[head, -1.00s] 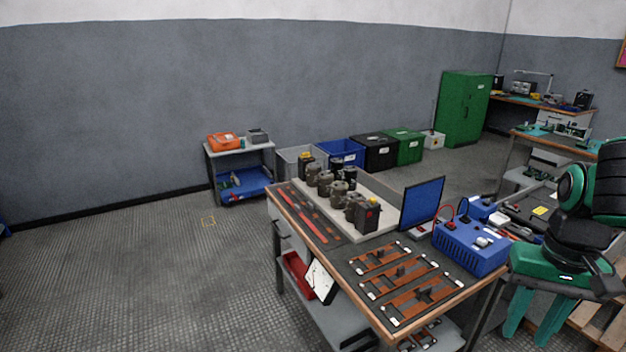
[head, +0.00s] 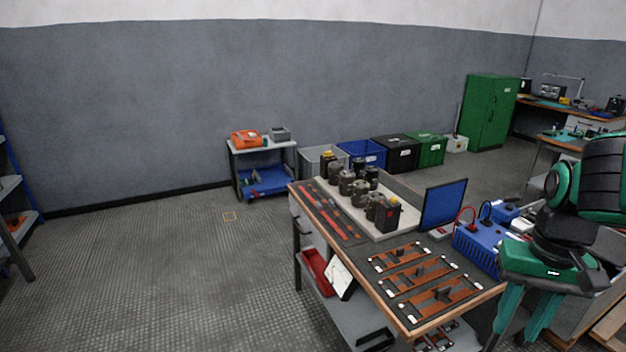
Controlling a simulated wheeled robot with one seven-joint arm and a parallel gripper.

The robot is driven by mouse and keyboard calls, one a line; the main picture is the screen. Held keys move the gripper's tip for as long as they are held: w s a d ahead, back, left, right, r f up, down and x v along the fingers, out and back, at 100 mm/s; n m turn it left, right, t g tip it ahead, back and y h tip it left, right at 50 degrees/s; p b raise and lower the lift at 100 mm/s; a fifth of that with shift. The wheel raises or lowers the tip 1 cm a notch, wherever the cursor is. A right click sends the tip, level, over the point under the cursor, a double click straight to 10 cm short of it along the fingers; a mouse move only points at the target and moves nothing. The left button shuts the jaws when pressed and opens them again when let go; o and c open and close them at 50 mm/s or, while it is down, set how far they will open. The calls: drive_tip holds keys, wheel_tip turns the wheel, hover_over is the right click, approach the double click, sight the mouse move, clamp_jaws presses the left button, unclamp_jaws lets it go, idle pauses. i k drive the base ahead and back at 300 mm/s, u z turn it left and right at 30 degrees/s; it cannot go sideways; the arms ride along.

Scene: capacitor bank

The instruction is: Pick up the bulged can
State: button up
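Several dark cylindrical cans (head: 346,182) stand upright in rows on a light tray (head: 410,229) on the workbench. They are small in the head view, and I cannot tell which one is bulged. A darker boxy part with a red mark (head: 388,213) stands at the near end of the group. My gripper (head: 517,322) hangs at the lower right, in front of the bench's right side and well away from the cans. Its two green fingers point down and are apart, with nothing seen between them. The fingertips are near the bottom edge of the picture.
On the bench (head: 370,290) are a blue screen (head: 443,205), a blue power unit (head: 478,246), red-handled tools (head: 328,212) and brown busbar plates (head: 413,273). A small cart (head: 262,151) and several bins (head: 402,153) stand behind. Floor at left is open, with a blue rack (head: 12,200) at the edge.

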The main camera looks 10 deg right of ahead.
sight(335, 167)
drive_tip(key=u, duration=1.6)
drive_tip(key=i, duration=2.45)
drive_tip(key=z, duration=2.45)
drive_tip(key=i, duration=0.8)
